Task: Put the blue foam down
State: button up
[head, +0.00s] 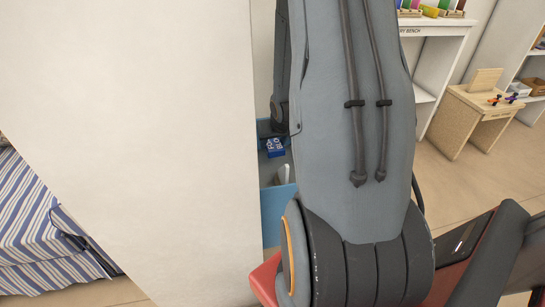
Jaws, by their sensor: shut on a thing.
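A small dark-blue block or packet with white lettering (275,147) shows in the head view, just left of my arm. I cannot tell whether it is the blue foam. It is at a light-blue container or panel (278,214), partly hidden by my arm and the pale wall. My gripper and its fingertips are not visible; my large grey arm link covers the middle of the view. What the gripper holds cannot be seen.
A large pale wall or panel (130,110) fills the left. A striped bed or cover (40,225) is at the far left. A white bench (440,28) with coloured items and a wooden stand (470,120) stand at the right. Floor (480,185) is open there.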

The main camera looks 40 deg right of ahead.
aim_at(274, 162)
jog(key=shift+f+b, duration=0.35)
jog(key=shift+f, duration=2.25)
jog(key=shift+f, duration=0.1)
jog(key=shift+f, duration=0.1)
jog(key=o, duration=1)
jog(key=shift+s+r, duration=0.1)
jog(key=shift+r, duration=0.45)
jog(key=p+v, duration=0.2)
jog(key=v, duration=0.9)
jog(key=shift+s, duration=0.2)
jog(key=shift+r, duration=0.1)
